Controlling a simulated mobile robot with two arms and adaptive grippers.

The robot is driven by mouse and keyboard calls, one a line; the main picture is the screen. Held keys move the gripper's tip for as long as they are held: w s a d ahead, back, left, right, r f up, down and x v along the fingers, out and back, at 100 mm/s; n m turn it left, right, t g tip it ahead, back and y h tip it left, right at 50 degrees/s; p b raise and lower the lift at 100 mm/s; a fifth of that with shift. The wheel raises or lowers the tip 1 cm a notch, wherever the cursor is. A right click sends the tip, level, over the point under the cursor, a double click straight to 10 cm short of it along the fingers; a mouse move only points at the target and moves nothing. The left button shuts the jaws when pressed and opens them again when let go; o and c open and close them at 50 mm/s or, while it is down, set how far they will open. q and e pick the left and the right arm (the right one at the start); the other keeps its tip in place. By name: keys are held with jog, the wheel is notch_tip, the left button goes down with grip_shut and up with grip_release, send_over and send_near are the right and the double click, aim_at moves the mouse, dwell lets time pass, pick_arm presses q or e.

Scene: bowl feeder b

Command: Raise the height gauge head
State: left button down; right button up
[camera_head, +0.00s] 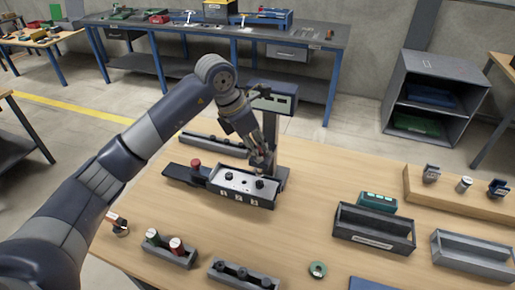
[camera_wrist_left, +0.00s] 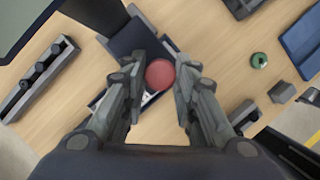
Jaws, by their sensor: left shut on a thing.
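The height gauge (camera_head: 271,140) stands upright on the wooden table, with a grey column and a display box (camera_head: 272,98) at its top. My left gripper (camera_head: 262,158) reaches down in front of the column, low above the gauge's base. In the left wrist view, my left gripper (camera_wrist_left: 160,82) is shut on a round red knob (camera_wrist_left: 160,74), which appears to belong to the gauge head. The fingers hide most of the head in the head view. The dark base (camera_wrist_left: 130,40) shows behind the knob in the wrist view. My right gripper is not in view.
A block with black knobs (camera_head: 243,184) and a red-knobbed part (camera_head: 196,163) stand close left of the gauge. A tray with dark knobs (camera_head: 243,274), a green ring (camera_head: 317,269) and grey bins (camera_head: 374,229) lie nearer the front and right. Bare tabletop lies between them.

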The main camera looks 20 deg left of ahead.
pick_arm(q)
jog(key=c, duration=1.5)
grip_release()
jog(key=shift+w+r, duration=0.15)
jog(key=shift+r, duration=0.25)
jog(key=shift+o, duration=1.1)
jog(key=shift+s, duration=0.2)
jog(key=shift+f, duration=0.1)
jog(key=shift+a+r, duration=0.15)
jog(key=shift+r, duration=0.3)
jog(key=v, duration=1.1)
jog(key=shift+s, duration=0.2)
